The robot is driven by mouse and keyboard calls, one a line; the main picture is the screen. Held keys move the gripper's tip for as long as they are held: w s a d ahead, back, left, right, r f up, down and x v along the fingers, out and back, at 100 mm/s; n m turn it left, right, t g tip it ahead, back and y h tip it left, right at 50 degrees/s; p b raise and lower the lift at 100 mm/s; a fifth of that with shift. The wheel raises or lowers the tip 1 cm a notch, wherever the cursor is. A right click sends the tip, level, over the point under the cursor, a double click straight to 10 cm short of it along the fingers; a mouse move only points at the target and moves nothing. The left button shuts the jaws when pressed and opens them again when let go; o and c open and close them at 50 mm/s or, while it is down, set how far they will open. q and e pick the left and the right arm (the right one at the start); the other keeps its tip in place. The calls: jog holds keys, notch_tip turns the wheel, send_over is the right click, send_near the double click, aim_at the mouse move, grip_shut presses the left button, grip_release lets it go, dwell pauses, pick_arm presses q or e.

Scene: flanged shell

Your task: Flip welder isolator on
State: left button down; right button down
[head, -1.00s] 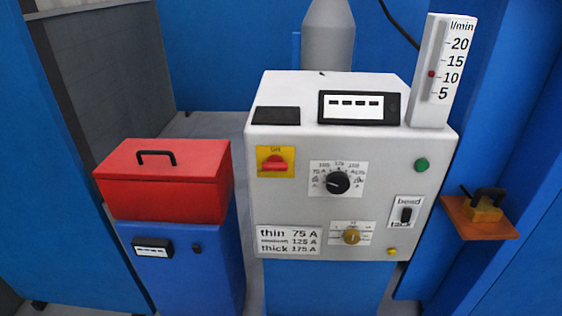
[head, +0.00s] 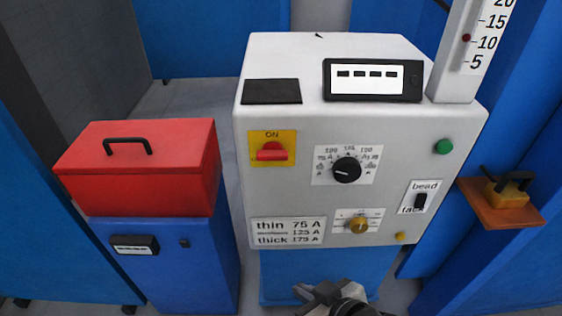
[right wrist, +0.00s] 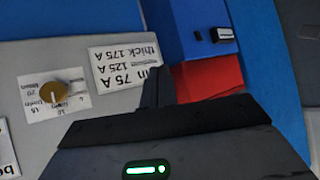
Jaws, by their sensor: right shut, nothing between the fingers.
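The welder isolator (head: 271,151) is a red rotary handle on a yellow plate at the upper left of the white welder panel (head: 300,195). Its handle lies about horizontal, below the word ON on the plate. My right gripper (head: 318,293) is at the bottom of the head view, shut and empty, below the panel and apart from the isolator. In the right wrist view its dark fingers (right wrist: 158,86) show closed together in front of the thickness label (right wrist: 125,67). The isolator is not visible in the right wrist view. My left gripper is not in view.
The panel also has a black dial (head: 346,170), a brass knob (head: 358,226), a bead/tack switch (head: 420,201) and a green button (head: 443,147). A red toolbox (head: 140,165) sits on a blue cabinet (head: 180,270) at left. An orange shelf (head: 500,205) is at right.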

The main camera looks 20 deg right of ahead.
jog(key=w+a+r+n+t+y+b, duration=0.25)
jog(key=a+r+t+y, duration=0.3)
jog(key=r, duration=0.65)
jog(key=w+a+r+n+t+y+b, duration=0.15)
jog(key=a+r+n+t+y, duration=0.3)
jog(key=r, duration=0.85)
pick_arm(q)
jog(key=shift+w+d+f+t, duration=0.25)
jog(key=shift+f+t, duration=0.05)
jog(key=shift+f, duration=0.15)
pick_arm(e)
jog(key=w+d+f+m+h, duration=0.1)
jog(key=d+f+m+h, duration=0.1)
jog(key=m+h, duration=0.4)
jog(key=w+d+f+m+t+h, duration=0.1)
jog(key=d+m+h, duration=0.4)
jog(key=h, duration=0.8)
jog(key=shift+w+d+f+m+h, duration=0.15)
jog(key=shift+d+f+m+h, duration=0.2)
jog(key=shift+f+m, duration=0.55)
jog(key=shift+a+r, duration=0.1)
jog(key=shift+r, duration=0.1)
